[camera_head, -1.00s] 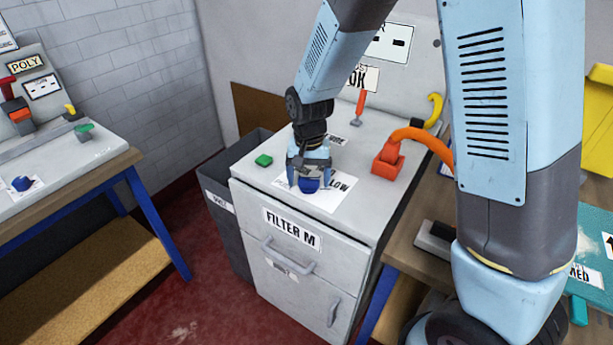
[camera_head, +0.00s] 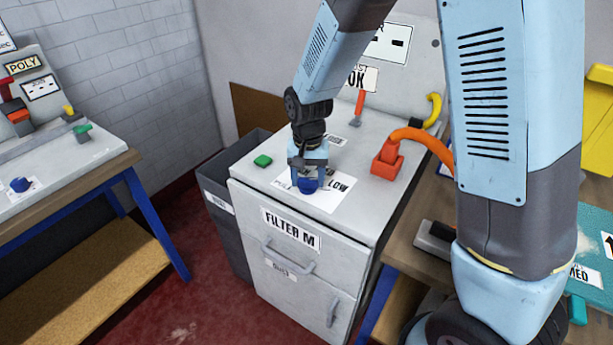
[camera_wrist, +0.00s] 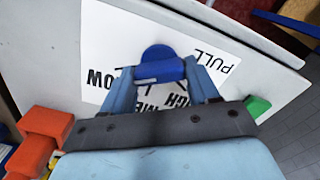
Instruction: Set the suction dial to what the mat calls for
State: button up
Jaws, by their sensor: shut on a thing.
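The suction dial is a blue knob (camera_head: 308,185) on a white label plate (camera_head: 335,197) on top of the grey cabinet marked FILTER M (camera_head: 300,215). In the wrist view the blue dial (camera_wrist: 158,66) sits over the label (camera_wrist: 112,40), where PULL and LOW can be read and other words are partly covered. My gripper (camera_head: 307,175) points down at the dial, and its two fingers are closed on the knob's sides, as the wrist view (camera_wrist: 160,80) also shows. The mat cannot be made out in these frames.
A grey bin (camera_head: 215,185) is left of the cabinet. A bench (camera_head: 70,180) stands further left.

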aim_at(309, 178)
jog(key=n, duration=0.5)
jog(key=shift+n, duration=0.4)
jog(key=n, duration=0.5)
jog(key=shift+w+d+n, duration=0.1)
jog(key=shift+d+n, duration=0.1)
jog(key=shift+n, duration=0.1)
jog(key=o, duration=0.7)
jog(key=shift+d, duration=0.1)
jog(key=o, duration=0.4)
jog(key=shift+c, duration=0.2)
notch_tip(309, 178, up, 14)
jog(key=shift+f, duration=0.15)
